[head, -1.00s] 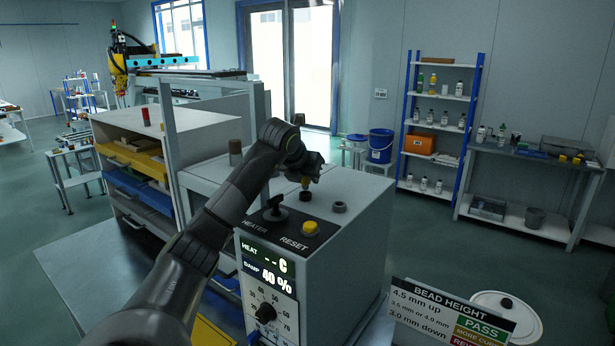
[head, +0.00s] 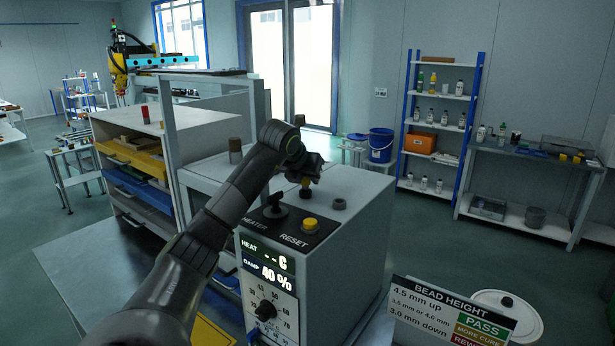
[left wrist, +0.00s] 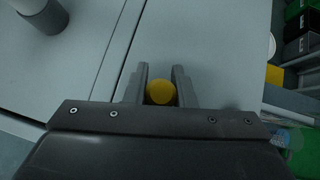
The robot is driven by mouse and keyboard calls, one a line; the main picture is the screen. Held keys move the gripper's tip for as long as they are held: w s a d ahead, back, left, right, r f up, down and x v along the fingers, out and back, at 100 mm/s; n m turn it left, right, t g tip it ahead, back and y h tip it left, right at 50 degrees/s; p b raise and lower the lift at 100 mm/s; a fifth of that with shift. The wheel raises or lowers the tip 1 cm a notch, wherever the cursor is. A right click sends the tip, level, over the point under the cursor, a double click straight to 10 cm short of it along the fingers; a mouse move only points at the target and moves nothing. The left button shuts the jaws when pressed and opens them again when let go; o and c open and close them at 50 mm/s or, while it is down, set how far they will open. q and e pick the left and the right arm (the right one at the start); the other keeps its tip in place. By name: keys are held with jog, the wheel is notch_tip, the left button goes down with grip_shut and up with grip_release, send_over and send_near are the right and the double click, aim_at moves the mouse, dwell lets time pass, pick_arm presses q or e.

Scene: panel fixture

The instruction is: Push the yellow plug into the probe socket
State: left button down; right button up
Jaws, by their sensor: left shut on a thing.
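The yellow plug (head: 305,186) is held upright by my left gripper (head: 306,180) above the top of the grey heater box (head: 350,186). In the left wrist view, the plug's round yellow end (left wrist: 160,92) sits between the two fingers of the gripper (left wrist: 161,82), which are shut on it. A dark round socket (head: 305,194) on the box top is directly below the plug. The plug's lower end meets or nearly meets it; I cannot tell how deep it is. My right gripper is not in view.
A black heater knob (head: 275,206) and yellow reset button (head: 310,224) stand on the box's front top. A dark grey ring (head: 339,203) lies right of the socket. A bead height sign (head: 455,312) stands at the lower right. A drawer cabinet (head: 180,128) is at left.

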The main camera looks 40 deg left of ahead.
pick_arm(q)
jog(key=shift+f+b, duration=0.6)
jog(key=shift+f, duration=0.3)
jog(key=c, duration=1.1)
grip_release()
jog(key=shift+c, duration=0.2)
jog(key=shift+s+d+r, duration=0.1)
jog(key=shift+s+r, duration=0.25)
jog(key=shift+r, duration=0.05)
jog(key=b+v, duration=0.5)
jog(key=v, duration=1.1)
jog(key=shift+s+d, duration=0.1)
